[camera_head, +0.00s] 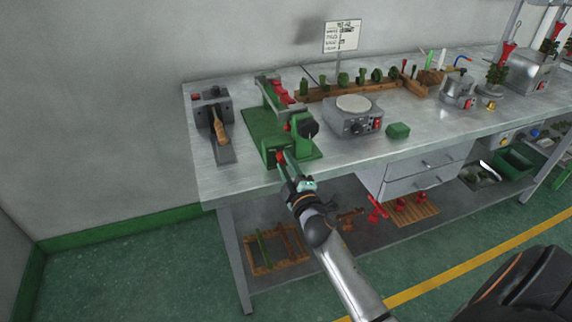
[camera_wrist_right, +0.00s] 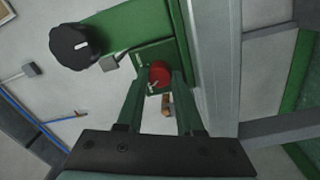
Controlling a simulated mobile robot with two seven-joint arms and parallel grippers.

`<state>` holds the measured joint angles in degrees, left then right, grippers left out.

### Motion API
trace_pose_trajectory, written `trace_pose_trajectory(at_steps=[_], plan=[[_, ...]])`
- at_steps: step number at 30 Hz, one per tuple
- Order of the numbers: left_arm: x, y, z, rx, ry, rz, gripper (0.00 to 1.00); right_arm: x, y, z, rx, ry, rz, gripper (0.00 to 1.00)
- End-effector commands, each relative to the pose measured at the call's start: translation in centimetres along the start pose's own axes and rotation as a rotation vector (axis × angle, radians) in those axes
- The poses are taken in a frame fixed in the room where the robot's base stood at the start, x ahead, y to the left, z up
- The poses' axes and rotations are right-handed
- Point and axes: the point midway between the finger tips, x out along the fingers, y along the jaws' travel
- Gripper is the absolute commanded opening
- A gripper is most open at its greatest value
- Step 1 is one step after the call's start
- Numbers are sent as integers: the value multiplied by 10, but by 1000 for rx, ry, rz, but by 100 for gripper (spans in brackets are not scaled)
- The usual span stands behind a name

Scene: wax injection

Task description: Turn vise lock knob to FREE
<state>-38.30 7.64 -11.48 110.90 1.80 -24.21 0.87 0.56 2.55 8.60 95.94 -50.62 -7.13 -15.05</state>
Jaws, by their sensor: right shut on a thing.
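The green vise (camera_head: 262,139) stands at the front left of the metal workbench. A small red knob (camera_head: 281,157) sits low on its front face. The right wrist view shows the red knob (camera_wrist_right: 159,74) on a green plate with small pale marks that I cannot read. My right gripper (camera_head: 285,163) reaches up from below the bench edge. Its two green fingers (camera_wrist_right: 160,80) are shut on the red knob, one on each side. A black round knob with a white mark (camera_head: 309,128) is on the vise, right of the red knob. My left gripper is not in view.
A grey hot plate (camera_head: 354,118) and a green block (camera_head: 398,131) are right of the vise. A grey fixture with a wooden handle (camera_head: 221,126) is left of it. Drawers (camera_head: 415,176) hang under the bench. A lower shelf holds wooden frames (camera_head: 277,250).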

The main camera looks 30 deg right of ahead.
Motion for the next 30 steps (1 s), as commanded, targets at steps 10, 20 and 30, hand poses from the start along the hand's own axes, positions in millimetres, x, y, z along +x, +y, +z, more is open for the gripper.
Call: trace_pose_trajectory(at_steps=[10, 20, 30], plan=[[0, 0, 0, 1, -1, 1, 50, 1, 2, -1, -170, 10, 3, 0], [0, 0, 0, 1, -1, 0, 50, 1, 2, -1, -212, 12, 3, 0], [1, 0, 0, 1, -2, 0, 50, 1, 2, -1, -212, 12, 3, 40]])
